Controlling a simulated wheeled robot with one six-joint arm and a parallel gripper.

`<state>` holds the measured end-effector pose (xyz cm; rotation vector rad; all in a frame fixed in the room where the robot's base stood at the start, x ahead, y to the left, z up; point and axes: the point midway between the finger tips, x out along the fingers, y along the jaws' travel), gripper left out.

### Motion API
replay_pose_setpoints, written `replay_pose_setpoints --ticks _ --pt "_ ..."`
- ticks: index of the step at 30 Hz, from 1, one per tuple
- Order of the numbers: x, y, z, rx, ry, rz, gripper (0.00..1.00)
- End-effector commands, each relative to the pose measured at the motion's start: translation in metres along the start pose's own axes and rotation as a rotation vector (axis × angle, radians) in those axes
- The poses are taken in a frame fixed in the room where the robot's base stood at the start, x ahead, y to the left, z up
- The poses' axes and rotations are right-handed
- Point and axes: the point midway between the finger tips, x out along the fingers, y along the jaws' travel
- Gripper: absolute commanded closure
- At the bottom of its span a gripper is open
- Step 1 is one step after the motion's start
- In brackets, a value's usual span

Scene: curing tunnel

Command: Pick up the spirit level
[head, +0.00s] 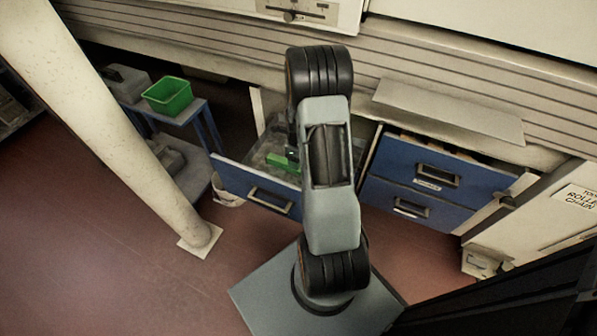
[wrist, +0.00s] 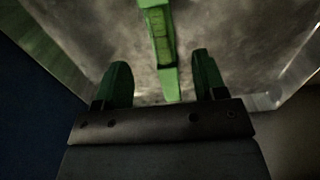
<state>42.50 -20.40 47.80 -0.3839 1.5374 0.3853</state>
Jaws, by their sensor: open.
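The spirit level is a bright green bar (wrist: 163,45) in the wrist view. It lies on the grey bottom of an open drawer and runs up out of the top of the frame. In the head view part of the green level (head: 281,162) shows inside the open blue-fronted drawer (head: 232,187); my arm hides the rest. My gripper (wrist: 162,80) is open, with its two dark green fingers apart. The near end of the level shows between the fingers in the picture, and nothing is held. I cannot tell how high the fingers are above it.
Drawer walls (wrist: 58,42) rise on both sides of the gripper in the wrist view. Closed blue drawers (head: 423,175) stand to the right. A green bin (head: 168,96) sits on a cart at the left, behind a pale slanting column (head: 110,120). Red floor is open at lower left.

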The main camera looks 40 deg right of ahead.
Motion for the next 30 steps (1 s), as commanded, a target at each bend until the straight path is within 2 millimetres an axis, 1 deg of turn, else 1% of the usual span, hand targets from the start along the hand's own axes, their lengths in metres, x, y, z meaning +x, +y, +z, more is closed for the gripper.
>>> replay_pose_setpoints --ticks 1,8,11,18,20,27,30 --pt "0.005 0.0 0.0 -0.001 0.0 -0.001 0.35" --pt "0.013 0.0 0.0 -0.001 0.0 -0.001 0.35" --pt "0.022 -0.001 0.0 -0.002 0.0 0.0 0.35" --pt "0.055 -0.002 0.001 -0.002 0.0 0.0 0.35" --pt "0.059 -0.002 0.001 -0.002 0.0 0.0 0.35" --pt "0.059 -0.002 0.001 -0.002 -0.001 -0.001 0.35" --pt "0.059 -0.002 0.001 -0.002 -0.001 -0.001 0.45"
